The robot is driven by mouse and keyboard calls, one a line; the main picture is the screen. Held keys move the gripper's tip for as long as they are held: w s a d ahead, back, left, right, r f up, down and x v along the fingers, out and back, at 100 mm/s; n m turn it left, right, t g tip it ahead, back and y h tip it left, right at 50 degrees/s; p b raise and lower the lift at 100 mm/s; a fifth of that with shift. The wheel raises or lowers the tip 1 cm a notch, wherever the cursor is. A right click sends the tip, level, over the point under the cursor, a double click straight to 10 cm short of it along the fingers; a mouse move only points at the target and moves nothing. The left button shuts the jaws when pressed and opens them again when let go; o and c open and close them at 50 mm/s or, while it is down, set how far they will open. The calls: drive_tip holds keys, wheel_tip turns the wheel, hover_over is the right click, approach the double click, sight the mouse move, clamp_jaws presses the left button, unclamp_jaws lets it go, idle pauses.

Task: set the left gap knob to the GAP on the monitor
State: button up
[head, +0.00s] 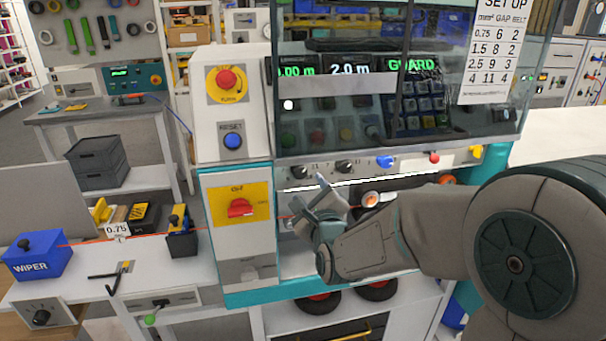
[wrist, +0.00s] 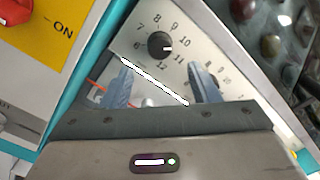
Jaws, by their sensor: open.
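The left gap knob (head: 299,172) is a small black dial on the pale strip under the machine's window. In the wrist view the knob (wrist: 160,45) is ringed by numbers 6 to 12. Its white mark points right, between 10 and 11. My gripper (wrist: 160,76) is open and empty, its two fingers just below the knob and apart from it; it also shows in the head view (head: 307,202) in front of the strip. The monitor (head: 350,67) shows green "0.00 m", white "2.0 m" and green "GUARD". No GAP value is readable there.
A SET UP chart (head: 493,50) lists mm², GAP and BELT; its 0.75 row reads 6 and 2. A 0.75 tag (head: 117,229) hangs by the orange wire. A second black knob (head: 344,167) and a blue knob (head: 385,161) sit right along the strip.

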sight(301, 174)
drive_tip(key=shift+p+x, duration=0.9)
drive_tip(key=shift+x, duration=2.9)
drive_tip(key=c, duration=1)
